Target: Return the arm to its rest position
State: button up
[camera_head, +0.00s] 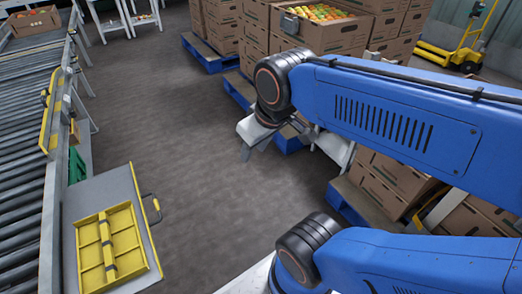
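My blue arm (400,120) reaches in from the right and bends at a dark wrist joint. My gripper (249,146) hangs below that joint, over the bare floor in the middle of the picture. It is small and seen at an angle, so whether its fingers are apart or together is unclear. I see nothing held in it. A second blue arm link (420,262) of mine lies at the lower right.
A roller conveyor (28,140) runs along the left. Beside it is a grey panel (148,232) with a yellow divided tray (92,262). A yellow pallet truck (462,55) stands far right. The middle floor is clear.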

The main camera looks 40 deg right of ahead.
jog(key=shift+s+d+f+m, duration=0.25)
jog(key=shift+s+d+m, duration=0.25)
jog(key=shift+s+m, duration=0.3)
